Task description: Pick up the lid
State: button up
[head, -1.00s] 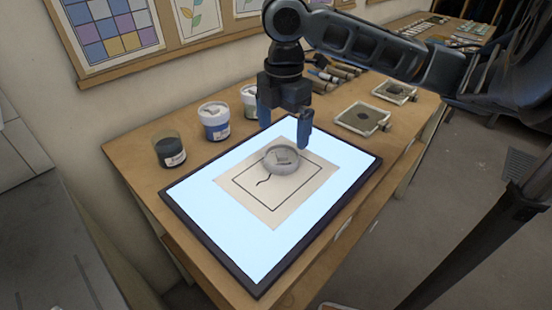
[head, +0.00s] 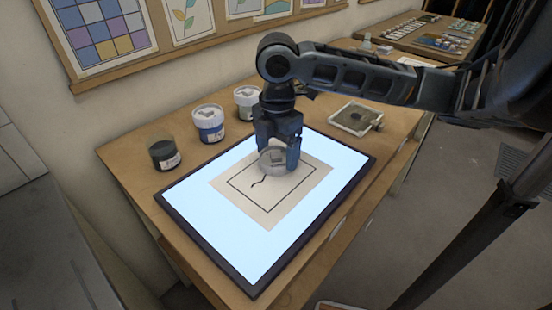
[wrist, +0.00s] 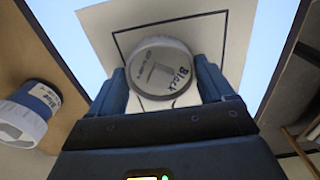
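In the head view the lid (head: 270,161) is at the upper part of the paper on the lit panel, partly covered by my gripper. My gripper (head: 278,152) is lowered over it. In the wrist view the fingers of my gripper (wrist: 162,72) stand on either side of the lid, very close to its edges. I cannot tell whether they press on it.
A dark open jar (head: 163,152) and two white-topped jars, one with a blue label (head: 208,125) and one behind it (head: 246,102), stand along the panel's left and back. The lit panel (head: 230,240) is clear in front. A small framed piece (head: 355,119) lies behind it.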

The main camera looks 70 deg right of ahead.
jog(key=c, duration=0.4)
jog(key=shift+r, duration=0.15)
